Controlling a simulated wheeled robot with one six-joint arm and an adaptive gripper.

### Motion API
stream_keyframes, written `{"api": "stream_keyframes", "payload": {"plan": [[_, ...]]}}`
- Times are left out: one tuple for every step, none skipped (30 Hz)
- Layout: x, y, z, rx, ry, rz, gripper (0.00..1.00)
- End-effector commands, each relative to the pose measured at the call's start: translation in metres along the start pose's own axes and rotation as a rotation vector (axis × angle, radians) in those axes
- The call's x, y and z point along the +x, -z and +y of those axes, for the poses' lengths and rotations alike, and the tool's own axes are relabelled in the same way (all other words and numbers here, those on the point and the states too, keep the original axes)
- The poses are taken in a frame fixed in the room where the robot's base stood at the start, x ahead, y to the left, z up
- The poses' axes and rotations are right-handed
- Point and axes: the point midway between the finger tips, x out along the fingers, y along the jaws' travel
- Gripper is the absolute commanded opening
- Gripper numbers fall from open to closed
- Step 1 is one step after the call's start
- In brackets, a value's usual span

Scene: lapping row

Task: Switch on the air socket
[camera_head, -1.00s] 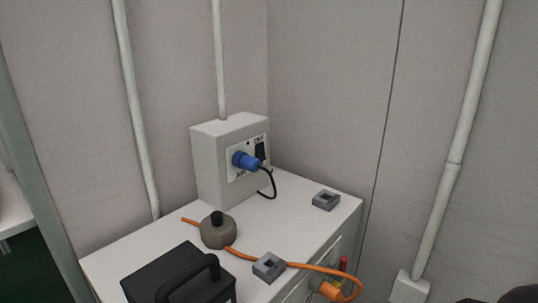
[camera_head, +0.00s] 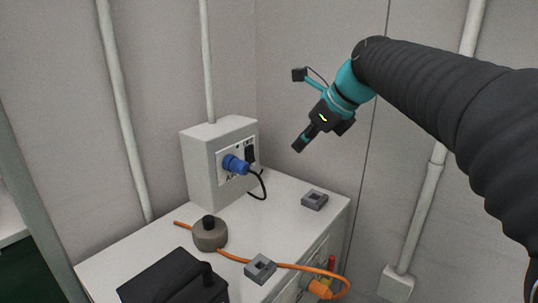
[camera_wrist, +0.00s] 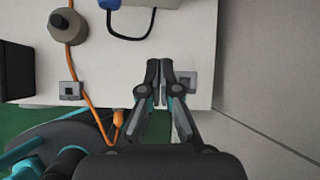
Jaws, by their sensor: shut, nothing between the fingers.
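The air socket (camera_head: 213,160) is a light grey box on the back of the white cabinet top, with a blue plug (camera_head: 234,164) in its front plate. A black switch (camera_head: 250,154) sits on the plate to the right of the plug. Its position is too small to tell. My gripper (camera_head: 299,147) is in the air to the right of the socket, apart from it, pointing down and left. In the wrist view its fingers (camera_wrist: 158,78) are together and empty. The blue plug (camera_wrist: 96,3) and its black cable show at the top edge there.
The white cabinet top (camera_head: 285,190) holds two grey square blocks (camera_head: 314,200) (camera_head: 260,268), a round weight with a black knob (camera_head: 210,233), a black case (camera_head: 175,280) and an orange cable (camera_head: 290,266). A pipe (camera_head: 207,60) rises from the socket box. Walls stand close behind.

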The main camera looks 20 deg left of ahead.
Motion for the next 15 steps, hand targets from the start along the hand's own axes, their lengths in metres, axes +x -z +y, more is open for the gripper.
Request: {"api": "stream_keyframes", "payload": {"plan": [[0.004,-0.009,-0.003,0.041,-0.012,-0.008,0.00],[0.005,-0.013,-0.003,0.063,-0.018,-0.013,0.00],[0.006,-0.017,-0.004,0.087,-0.023,-0.018,0.00],[0.007,-0.019,-0.004,0.101,-0.026,-0.021,0.00],[0.008,-0.021,-0.005,0.110,-0.029,-0.023,0.00],[0.009,-0.022,-0.005,0.120,-0.032,-0.024,0.00],[0.009,-0.022,-0.005,0.124,-0.033,-0.025,0.00],[0.009,-0.022,-0.005,0.126,-0.033,-0.025,0.00],[0.009,-0.022,-0.005,0.127,-0.033,-0.025,0.00],[0.009,-0.022,-0.005,0.127,-0.033,-0.025,0.00],[0.009,-0.022,-0.005,0.126,-0.032,-0.025,0.00],[0.009,-0.022,-0.005,0.126,-0.032,-0.024,0.00],[0.009,-0.022,-0.005,0.126,-0.032,-0.024,0.00],[0.009,-0.022,-0.005,0.125,-0.032,-0.024,0.00],[0.009,-0.022,-0.005,0.125,-0.032,-0.024,0.00]]}}
